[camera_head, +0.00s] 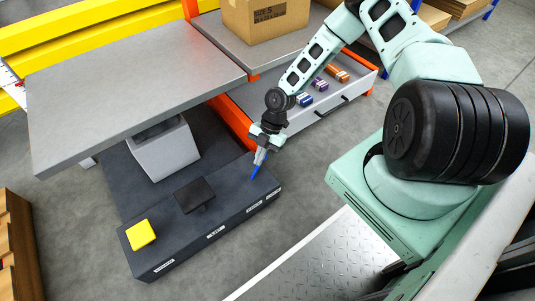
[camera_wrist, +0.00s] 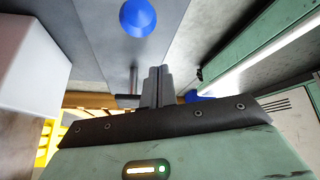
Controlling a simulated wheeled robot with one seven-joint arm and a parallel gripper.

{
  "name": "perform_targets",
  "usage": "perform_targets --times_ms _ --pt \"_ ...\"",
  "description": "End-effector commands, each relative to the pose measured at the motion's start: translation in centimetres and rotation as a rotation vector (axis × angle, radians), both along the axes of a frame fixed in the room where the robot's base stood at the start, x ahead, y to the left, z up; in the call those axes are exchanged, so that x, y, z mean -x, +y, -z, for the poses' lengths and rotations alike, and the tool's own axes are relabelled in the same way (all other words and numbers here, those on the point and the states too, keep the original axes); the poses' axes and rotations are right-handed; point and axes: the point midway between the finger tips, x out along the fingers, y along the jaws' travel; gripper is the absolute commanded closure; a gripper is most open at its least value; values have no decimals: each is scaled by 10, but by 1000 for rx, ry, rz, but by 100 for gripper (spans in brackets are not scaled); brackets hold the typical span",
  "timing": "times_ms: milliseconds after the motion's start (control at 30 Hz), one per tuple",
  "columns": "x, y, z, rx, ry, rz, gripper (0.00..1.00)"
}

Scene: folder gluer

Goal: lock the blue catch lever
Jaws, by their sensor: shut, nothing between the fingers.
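The blue catch lever (camera_head: 256,171) shows as a short blue piece at the right end of the dark floor unit (camera_head: 232,206), right at my gripper's tip. My gripper (camera_head: 261,156) points down over that end, its fingers together and empty. In the wrist view the shut fingers (camera_wrist: 157,85) stand in the middle. A round blue knob (camera_wrist: 138,17) is beyond them near the top edge, and a smaller blue patch (camera_wrist: 193,96) shows just right of the fingers. I cannot tell whether the fingers touch the lever, nor its lock position.
A yellow pad (camera_head: 140,234) and a black pad (camera_head: 194,195) sit on the floor unit. A light grey pedestal (camera_head: 163,151) and grey tabletop (camera_head: 135,80) stand behind. Floor in front is clear.

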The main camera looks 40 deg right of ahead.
Motion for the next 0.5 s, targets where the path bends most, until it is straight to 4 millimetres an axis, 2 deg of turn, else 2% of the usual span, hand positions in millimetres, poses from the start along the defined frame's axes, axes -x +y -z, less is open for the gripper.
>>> perform_targets --times_ms 33,300,500 --pt "-3 -12 -10 1 -2 10 100" --pt "-9 -49 -42 0 -2 7 100" --pt "-12 -69 -59 -3 -1 4 100"
